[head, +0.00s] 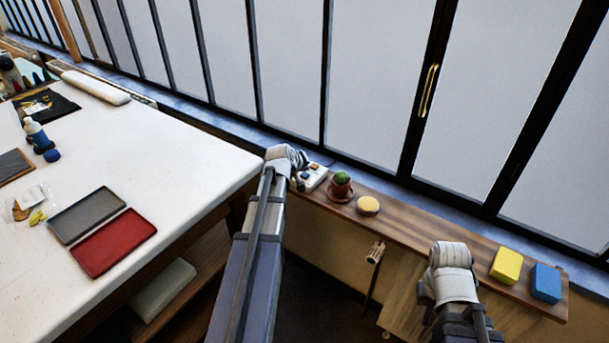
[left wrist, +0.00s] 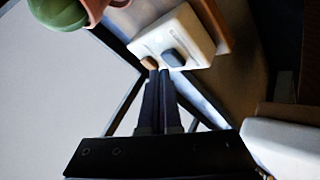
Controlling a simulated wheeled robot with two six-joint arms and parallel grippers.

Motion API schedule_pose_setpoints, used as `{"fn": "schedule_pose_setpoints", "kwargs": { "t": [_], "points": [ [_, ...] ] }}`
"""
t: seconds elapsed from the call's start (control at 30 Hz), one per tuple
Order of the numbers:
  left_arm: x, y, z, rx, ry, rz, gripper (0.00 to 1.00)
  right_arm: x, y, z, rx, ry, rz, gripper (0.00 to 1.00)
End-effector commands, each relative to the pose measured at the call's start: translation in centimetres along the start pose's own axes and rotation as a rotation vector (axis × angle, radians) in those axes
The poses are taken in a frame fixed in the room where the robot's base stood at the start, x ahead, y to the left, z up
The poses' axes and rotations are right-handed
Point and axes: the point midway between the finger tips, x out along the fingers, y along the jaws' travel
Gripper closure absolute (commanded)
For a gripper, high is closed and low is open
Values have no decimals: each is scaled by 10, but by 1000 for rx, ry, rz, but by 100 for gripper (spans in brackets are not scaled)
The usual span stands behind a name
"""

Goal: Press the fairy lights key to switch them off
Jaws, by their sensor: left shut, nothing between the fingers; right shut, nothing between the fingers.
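A white switch box (head: 314,178) sits on the wooden shelf, close to my left gripper (head: 283,157). In the left wrist view the box (left wrist: 188,32) shows an orange-brown key (left wrist: 149,63) and a dark blue-grey key (left wrist: 173,57). I cannot read which one is for the fairy lights. My left gripper (left wrist: 160,72) is shut and empty, its tips right at the keys, closest to the orange-brown one. I cannot tell whether they touch. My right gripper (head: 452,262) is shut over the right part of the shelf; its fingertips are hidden.
A small potted cactus (head: 341,184) and a round yellow thing (head: 368,205) stand right of the box. A yellow block (head: 506,265) and a blue block (head: 546,283) are at the shelf's right end. The white table (head: 150,160) lies left, the window behind.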

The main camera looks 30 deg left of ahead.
Motion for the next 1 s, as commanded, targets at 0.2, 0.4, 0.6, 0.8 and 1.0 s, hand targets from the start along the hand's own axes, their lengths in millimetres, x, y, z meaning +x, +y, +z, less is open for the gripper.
{"fn": "schedule_pose_setpoints", "kwargs": {
  "t": [0.2, 0.4, 0.6, 0.8, 1.0],
  "points": [
    [6, -4, 4, 0, 0, 0, 100, 9, -1, 0, 0, 0, 0, 100],
    [6, -4, 4, 0, 0, 0, 100, 8, -1, 0, 0, 0, 0, 100],
    [6, -4, 4, 0, 0, 0, 100, 8, -1, 0, 0, 0, 0, 100],
    [7, -5, 5, 0, 0, 0, 100, 10, -1, -1, 0, 0, 0, 100],
    [9, -6, 6, 0, 0, 0, 100, 13, -1, -1, 0, 0, 0, 100]
  ]
}}
